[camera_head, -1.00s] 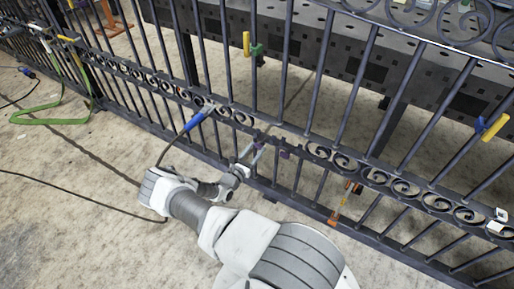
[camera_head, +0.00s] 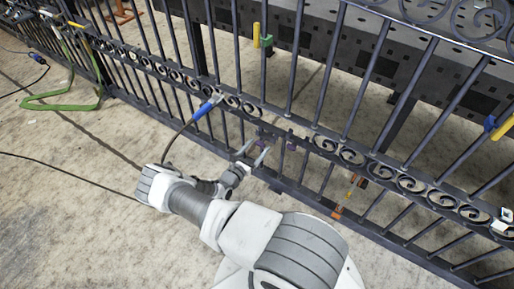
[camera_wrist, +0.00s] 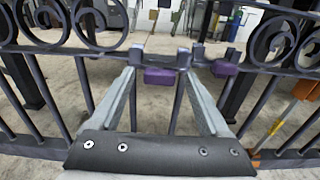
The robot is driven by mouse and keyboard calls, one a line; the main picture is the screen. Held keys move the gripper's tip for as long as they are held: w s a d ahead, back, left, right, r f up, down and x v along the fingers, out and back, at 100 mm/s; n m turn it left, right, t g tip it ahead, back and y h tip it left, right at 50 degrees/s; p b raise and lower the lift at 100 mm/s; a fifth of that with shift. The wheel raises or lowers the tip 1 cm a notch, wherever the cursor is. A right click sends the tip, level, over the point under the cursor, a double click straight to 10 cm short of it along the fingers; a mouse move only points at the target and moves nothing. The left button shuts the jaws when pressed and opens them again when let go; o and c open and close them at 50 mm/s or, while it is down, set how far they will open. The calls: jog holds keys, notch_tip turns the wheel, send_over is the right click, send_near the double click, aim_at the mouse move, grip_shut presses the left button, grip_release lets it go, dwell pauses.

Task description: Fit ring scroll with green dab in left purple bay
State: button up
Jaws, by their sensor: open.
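In the wrist view, two purple-marked bays sit side by side in the gate's middle rail between short upright stubs. The left bay has a purple block (camera_wrist: 160,77) and the right bay has another purple block (camera_wrist: 224,68); no scroll shows in either. My gripper (camera_wrist: 157,70) is open and empty, its fingers spread on both sides of the left purple block, on the near side of the gate. In the head view my gripper (camera_head: 253,154) is at the gap in the scroll row. I cannot make out a ring scroll with a green dab in any view.
Dark gate bars (camera_head: 328,80) and fixed scrolls (camera_head: 410,184) flank the gap. A blue-handled tool with a cable (camera_head: 203,110) is at the rail to the left. A yellow and green clamp (camera_head: 264,42) is on a bar above. The floor (camera_head: 60,215) at left is mostly clear.

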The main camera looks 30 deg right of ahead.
jog(key=p+v, duration=0.3)
jog(key=v, duration=1.4)
jog(key=shift+a, duration=0.2)
jog(key=shift+s, duration=0.1)
